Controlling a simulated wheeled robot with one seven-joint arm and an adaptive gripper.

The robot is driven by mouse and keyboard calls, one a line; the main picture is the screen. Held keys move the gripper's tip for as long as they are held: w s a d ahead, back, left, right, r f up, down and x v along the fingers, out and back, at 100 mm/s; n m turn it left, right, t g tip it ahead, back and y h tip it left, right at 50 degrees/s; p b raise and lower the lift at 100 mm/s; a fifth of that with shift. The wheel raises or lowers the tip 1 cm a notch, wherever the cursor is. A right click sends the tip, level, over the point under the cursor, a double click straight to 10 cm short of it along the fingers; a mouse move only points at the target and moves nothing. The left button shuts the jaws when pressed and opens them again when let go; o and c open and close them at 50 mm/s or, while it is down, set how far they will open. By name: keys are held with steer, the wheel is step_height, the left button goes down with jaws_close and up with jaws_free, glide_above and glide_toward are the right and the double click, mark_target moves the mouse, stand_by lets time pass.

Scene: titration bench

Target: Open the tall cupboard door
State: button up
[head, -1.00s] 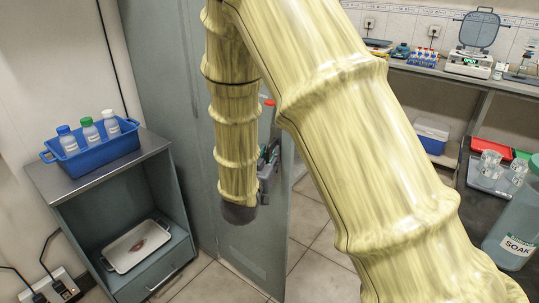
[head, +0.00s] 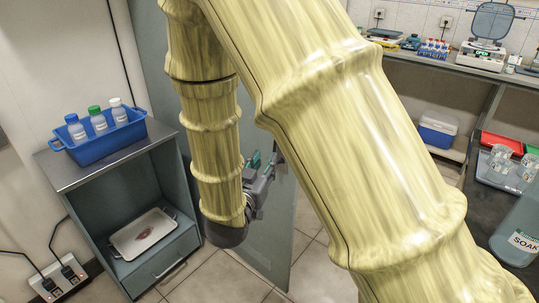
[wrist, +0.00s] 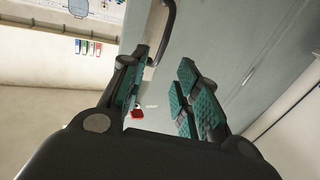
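The tall cupboard door (head: 281,235) is a grey-green panel behind and right of my forearm in the head view. The forearm hides much of it. In the wrist view the door (wrist: 215,45) fills the upper middle and right, with a dark bar handle (wrist: 168,30) near its left edge. My gripper (wrist: 163,75) is open, its green-padded fingers apart with nothing held between them. The handle's lower end is close to the left fingertip; I cannot tell whether they touch. In the head view my gripper (head: 260,172) is beside the door. Whether the door is ajar is unclear.
A low cabinet (head: 68,173) stands at left, with a blue bin (head: 105,143) of bottles on top and a white tray (head: 120,248) inside. A lab bench (head: 430,68) runs along the back right. Tiled floor (head: 312,250) is clear right of the door.

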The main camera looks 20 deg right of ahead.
steer(key=shift+v, duration=1.2)
steer(key=s+f+n+g+y+p, duration=0.2)
steer(key=s+f+g+y+p, duration=0.15)
steer(key=f, duration=0.85)
steer(key=s+f+n+g+y+p, duration=0.25)
steer(key=s+f+y, duration=0.2)
steer(key=f, duration=0.65)
steer(key=s+f+n+g+y+p, duration=0.1)
steer(key=s+f, duration=0.3)
steer(key=s, duration=0.4)
steer(key=s+f+n+g+y+p, duration=0.1)
steer(key=s+f+g+y, duration=0.1)
steer(key=s, duration=0.6)
steer(key=s+f+n+g+y+p, duration=0.1)
steer(key=s+f+g, duration=0.3)
steer(key=s+f, duration=0.2)
steer(key=shift+s+a+f+p, duration=0.35)
steer(key=shift+s+a, duration=0.1)
steer(key=shift+s, duration=0.75)
steer(key=shift+o, duration=0.5)
steer(key=shift+w+a, duration=0.1)
